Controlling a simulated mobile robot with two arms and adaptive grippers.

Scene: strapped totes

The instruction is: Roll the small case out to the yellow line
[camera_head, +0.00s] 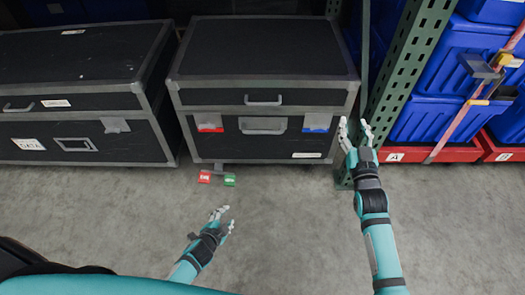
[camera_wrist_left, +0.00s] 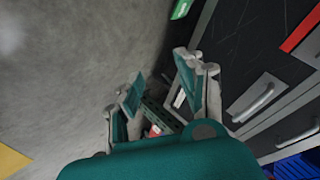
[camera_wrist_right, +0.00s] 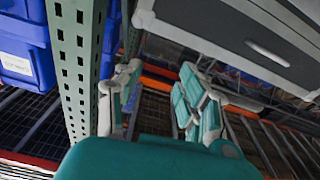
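The smaller black case (camera_head: 262,90) with grey edges stands at the back centre in the head view. Its front has two grey handles, the lower one (camera_head: 263,126) between a red latch (camera_head: 210,123) and a blue latch (camera_head: 317,123). A red tag (camera_head: 205,177) and a green tag (camera_head: 230,180) sit low at its front. My left gripper (camera_head: 226,215) is open and empty over the floor before the case. My right gripper (camera_head: 355,127) is open and empty beside the case's right front edge. A yellow patch (camera_wrist_left: 12,161), perhaps the line, shows in the left wrist view.
A larger black case (camera_head: 75,90) stands close on the left. A green perforated rack post (camera_head: 405,65) rises close to the right of the small case. Blue totes (camera_head: 435,115) on red bases (camera_head: 440,154) stand beyond it. The grey floor in front is clear.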

